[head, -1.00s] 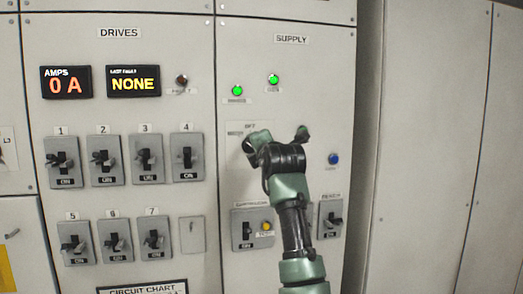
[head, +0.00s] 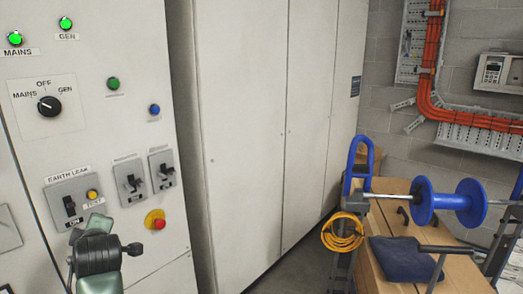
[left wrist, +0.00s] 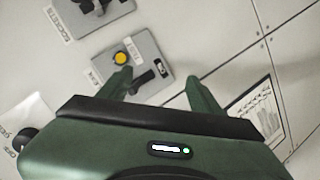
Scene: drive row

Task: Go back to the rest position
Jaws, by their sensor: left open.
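My left gripper (head: 98,240) is at the bottom left of the head view, in front of the lower part of the supply panel (head: 140,60). In the left wrist view its two green fingers (left wrist: 160,90) are spread apart with nothing held between them. Past the fingers is the earth leak switch (left wrist: 150,82) with its yellow test button (left wrist: 120,58). In the head view that switch (head: 69,206) sits just above the gripper. I cannot tell whether any finger touches the panel. My right gripper is in neither view.
The MAINS/OFF/GEN selector (head: 49,106) appears turned toward MAINS. Two small switches (head: 132,183) and a red stop button (head: 158,224) are right of the gripper. Plain cabinet doors (head: 260,130) follow. A bench (head: 395,258) with a blue reel (head: 455,202) stands at right.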

